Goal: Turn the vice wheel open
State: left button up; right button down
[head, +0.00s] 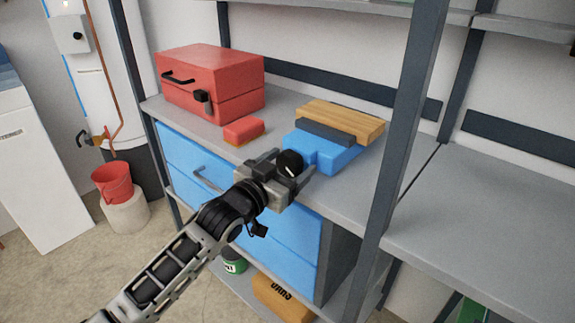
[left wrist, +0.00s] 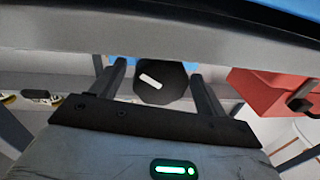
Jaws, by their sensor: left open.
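The blue vice (head: 325,153) sits on the grey bench top, with a dark jaw and a wooden block (head: 343,119) on its top. Its black wheel (head: 290,163) faces the front edge. My left gripper (head: 289,167) is open in front of the vice, one finger on each side of the wheel. In the left wrist view the wheel (left wrist: 160,84) shows between the two spread fingers, with a white mark lying slightly tilted. A gap shows on both sides of it. My right gripper is not in view.
A red toolbox (head: 210,80) and a small red block (head: 243,130) stand left of the vice. A dark upright post (head: 405,130) rises on the right. Blue drawers (head: 210,180) lie below the bench top. The right bench (head: 490,235) is clear.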

pick_arm(q)
jog(key=c, duration=0.9)
jog(key=shift+r+n+p, duration=0.2)
jog(key=shift+n+p, duration=0.3)
jog(key=shift+p, duration=0.25)
jog(key=shift+c, duration=0.2)
jog(key=shift+f, duration=0.25)
jog(key=o, duration=0.9)
jog(key=shift+a, duration=0.1)
jog(key=shift+o, duration=0.2)
jog(key=v, duration=1.6)
